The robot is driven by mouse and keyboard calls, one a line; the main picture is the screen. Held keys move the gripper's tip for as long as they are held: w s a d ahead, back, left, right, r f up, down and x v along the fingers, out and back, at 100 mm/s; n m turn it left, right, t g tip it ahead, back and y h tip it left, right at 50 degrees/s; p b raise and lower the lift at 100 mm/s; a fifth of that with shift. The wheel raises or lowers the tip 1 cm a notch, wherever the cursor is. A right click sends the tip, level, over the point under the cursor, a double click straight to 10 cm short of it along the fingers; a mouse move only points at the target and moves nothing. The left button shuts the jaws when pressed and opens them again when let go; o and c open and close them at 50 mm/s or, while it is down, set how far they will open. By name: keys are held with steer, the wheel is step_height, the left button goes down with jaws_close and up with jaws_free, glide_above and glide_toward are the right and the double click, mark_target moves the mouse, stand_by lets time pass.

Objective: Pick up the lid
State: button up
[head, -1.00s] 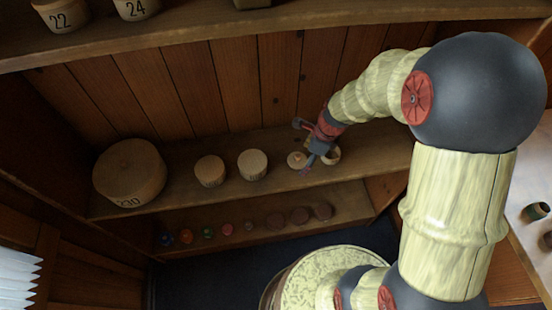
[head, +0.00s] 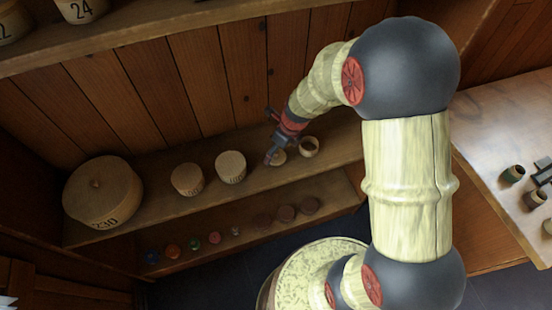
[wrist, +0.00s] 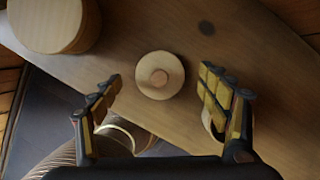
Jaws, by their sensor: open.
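My gripper (wrist: 160,80) is open and empty, with one finger to each side of the lid in the wrist view. In the head view my gripper (head: 273,153) is just above the lid. No contact with the lid shows. A small open wooden pot (head: 309,147) stands right of the lid; in the wrist view my right finger mostly hides it.
Two lidded round boxes (head: 187,179) (head: 230,167) and a large lidded box (head: 103,193) stand left on the same shelf (head: 150,205). Small coloured spools (head: 194,243) line the lower shelf. A worktop (head: 500,140) with small pots is at the right.

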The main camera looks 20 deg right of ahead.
steer(key=x, duration=0.2)
steer(key=shift+w+f+b, duration=0.1)
steer(key=shift+f+b, duration=0.15)
steer(key=shift+b, duration=0.1)
steer(key=shift+r, duration=0.1)
steer(key=shift+c, duration=0.2)
steer(key=c, duration=1)
steer(key=shift+o, duration=0.2)
